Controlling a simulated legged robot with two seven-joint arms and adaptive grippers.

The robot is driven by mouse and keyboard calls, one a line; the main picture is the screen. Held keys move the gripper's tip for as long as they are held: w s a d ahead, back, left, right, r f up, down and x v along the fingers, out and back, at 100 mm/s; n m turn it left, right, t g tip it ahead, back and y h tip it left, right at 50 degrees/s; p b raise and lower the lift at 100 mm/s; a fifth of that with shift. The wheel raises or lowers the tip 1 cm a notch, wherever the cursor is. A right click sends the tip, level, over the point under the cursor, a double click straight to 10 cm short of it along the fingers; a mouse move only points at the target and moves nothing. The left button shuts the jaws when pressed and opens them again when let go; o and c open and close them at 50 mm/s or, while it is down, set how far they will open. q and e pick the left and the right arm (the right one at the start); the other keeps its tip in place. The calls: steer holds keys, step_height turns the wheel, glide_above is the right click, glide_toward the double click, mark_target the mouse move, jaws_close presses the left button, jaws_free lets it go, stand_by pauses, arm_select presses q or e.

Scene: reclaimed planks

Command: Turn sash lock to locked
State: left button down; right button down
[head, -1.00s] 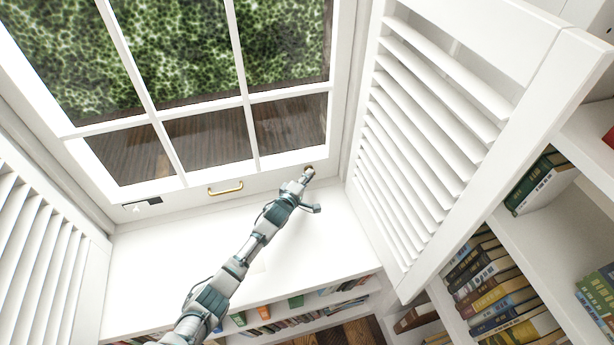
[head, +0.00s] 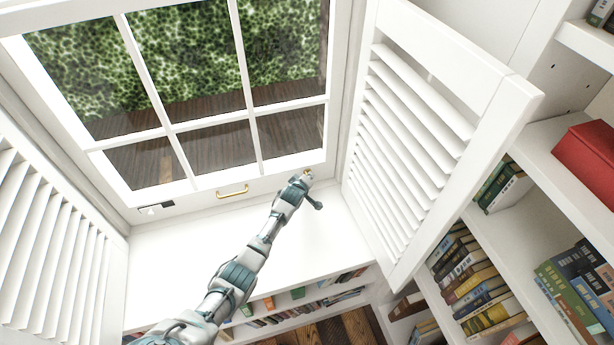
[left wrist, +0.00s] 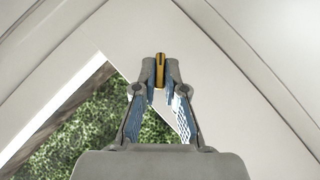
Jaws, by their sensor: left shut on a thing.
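The sash lock's brass lever (left wrist: 159,70) is at the lower right corner of the white window sash (head: 215,180). My left gripper (left wrist: 159,74) is shut on it, with a fingertip on each side of the lever. In the left wrist view the lever points nearly straight up the picture. In the head view my left gripper (head: 305,176) covers most of the lock, so its base and exact turn are hidden. My right gripper is out of view.
A brass pull handle (head: 232,191) is on the bottom rail. A small dark and white fitting (head: 155,209) is at its left end. Louvred shutters stand at left (head: 45,245) and right (head: 410,130). The white sill (head: 190,255) is clear. Bookshelves fill the right.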

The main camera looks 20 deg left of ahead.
arm_select(q)
steer(key=shift+d+m+g+y, duration=0.1)
steer(key=shift+m+g+y, duration=0.3)
steer(key=shift+g+y, duration=0.4)
steer(key=shift+g, duration=0.1)
steer(key=shift+d+f+m+y, duration=0.1)
steer(key=shift+m+y, duration=0.2)
steer(key=shift+m, duration=0.1)
steer(key=shift+w+d+m+g+y+b, duration=0.1)
steer(key=shift+w+m+g+y+b, duration=0.1)
steer(key=shift+m+g+y+b, duration=0.8)
steer(key=shift+g+y+b, duration=0.3)
steer(key=shift+y+b, duration=0.2)
steer(key=shift+b, duration=0.6)
steer(key=shift+w+d+r, duration=0.1)
steer(key=shift+r, duration=0.2)
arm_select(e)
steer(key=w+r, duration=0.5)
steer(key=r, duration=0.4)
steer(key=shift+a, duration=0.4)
arm_select(q)
steer(key=c, duration=1.2)
jaws_free()
steer(key=shift+w+f, duration=0.1)
steer(key=shift+c, duration=0.2)
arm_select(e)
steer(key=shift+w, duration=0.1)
